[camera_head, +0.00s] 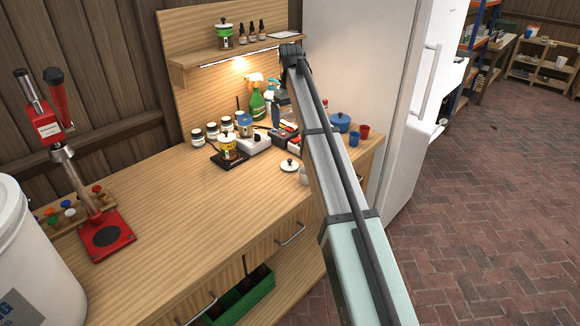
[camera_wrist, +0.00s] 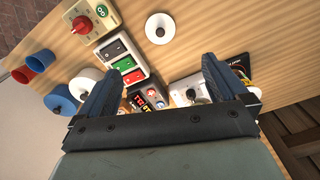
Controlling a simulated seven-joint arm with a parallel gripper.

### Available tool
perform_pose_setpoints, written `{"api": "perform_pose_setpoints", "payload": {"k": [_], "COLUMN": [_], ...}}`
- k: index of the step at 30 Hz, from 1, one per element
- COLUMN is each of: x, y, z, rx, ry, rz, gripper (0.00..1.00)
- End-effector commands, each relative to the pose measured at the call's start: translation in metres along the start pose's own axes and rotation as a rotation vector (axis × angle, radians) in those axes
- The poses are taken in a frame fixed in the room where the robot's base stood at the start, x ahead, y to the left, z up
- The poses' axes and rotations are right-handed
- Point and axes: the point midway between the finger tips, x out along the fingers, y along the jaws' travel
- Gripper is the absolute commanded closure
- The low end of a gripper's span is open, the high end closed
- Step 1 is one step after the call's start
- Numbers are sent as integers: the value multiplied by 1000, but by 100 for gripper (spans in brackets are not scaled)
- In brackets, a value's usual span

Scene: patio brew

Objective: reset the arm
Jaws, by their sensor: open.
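My arm reaches from the lower right up over the right side of the wooden workbench (camera_head: 180,215) in the head view. My gripper (camera_head: 290,58) is at its far end, near the shelf's right end, with its fingertips hard to make out there. In the wrist view my gripper (camera_wrist: 158,75) has two dark blue fingers spread wide apart, with nothing held between them. It points down over bench items. A black, green and red switch box (camera_wrist: 121,60) lies by the left finger, and a white round lid (camera_wrist: 158,28) lies beyond the gap.
The shelf (camera_head: 220,52) holds a jar and dropper bottles. A red-based press (camera_head: 106,236) and white bucket (camera_head: 25,270) stand left. The front middle is clear.

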Motion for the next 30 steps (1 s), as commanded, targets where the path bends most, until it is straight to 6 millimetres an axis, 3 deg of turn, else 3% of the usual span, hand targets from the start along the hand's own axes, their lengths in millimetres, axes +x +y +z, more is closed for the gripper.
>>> {"api": "perform_pose_setpoints", "payload": {"k": [6, 13, 30], "x": [0, 9, 92], "y": [0, 0, 0], "z": [0, 0, 0], "rx": [-235, -298, -295], "ry": [0, -1, -1], "rz": [0, -1, 0], "gripper": [0, 0, 0]}}
